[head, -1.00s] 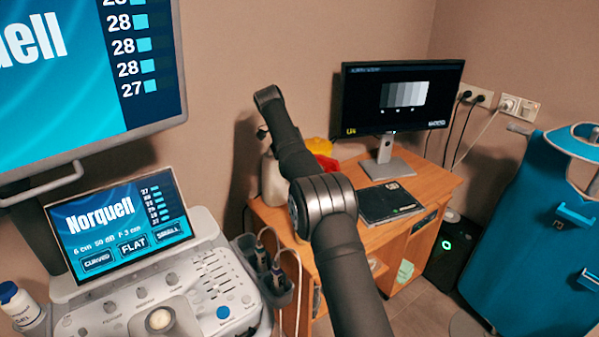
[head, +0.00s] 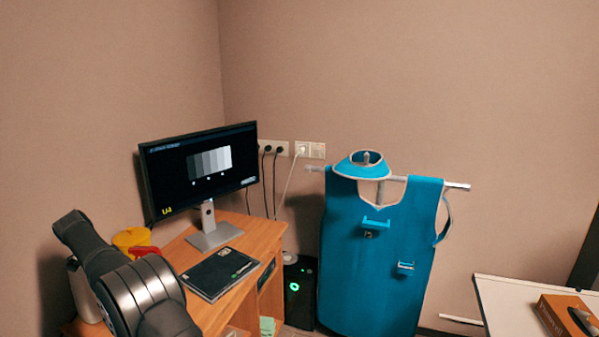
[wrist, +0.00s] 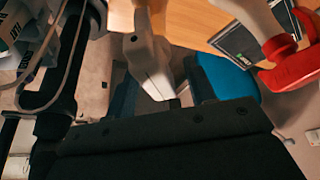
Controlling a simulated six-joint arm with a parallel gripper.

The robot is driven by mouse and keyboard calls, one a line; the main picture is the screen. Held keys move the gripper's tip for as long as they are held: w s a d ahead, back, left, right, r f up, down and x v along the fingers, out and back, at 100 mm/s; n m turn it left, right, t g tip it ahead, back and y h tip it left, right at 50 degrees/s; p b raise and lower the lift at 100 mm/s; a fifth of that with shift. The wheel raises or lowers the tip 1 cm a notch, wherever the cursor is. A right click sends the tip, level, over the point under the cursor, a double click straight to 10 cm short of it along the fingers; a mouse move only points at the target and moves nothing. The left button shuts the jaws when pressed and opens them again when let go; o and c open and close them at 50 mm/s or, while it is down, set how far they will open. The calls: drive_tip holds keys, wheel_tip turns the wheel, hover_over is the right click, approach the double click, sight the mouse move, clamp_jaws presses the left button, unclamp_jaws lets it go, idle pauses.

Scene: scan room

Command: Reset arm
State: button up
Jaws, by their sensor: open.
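In the head view my arm shows only at the lower left, as a dark link and a ribbed joint in front of the desk; its end is outside that picture. In the wrist view the broad dark body of my gripper (wrist: 175,125) fills the lower part.
The wooden desk (head: 243,276) carries a monitor (head: 200,170), a dark folder (head: 218,272) and a yellow-lidded container (head: 131,240) close to my arm. A blue apron (head: 375,265) hangs to the right. A white table (head: 505,300) with a box (head: 566,316) stands lower right.

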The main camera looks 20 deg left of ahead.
drive_tip(key=shift+d+r, duration=0.1)
drive_tip(key=shift+r, duration=1.4)
drive_tip(key=shift+f, duration=0.1)
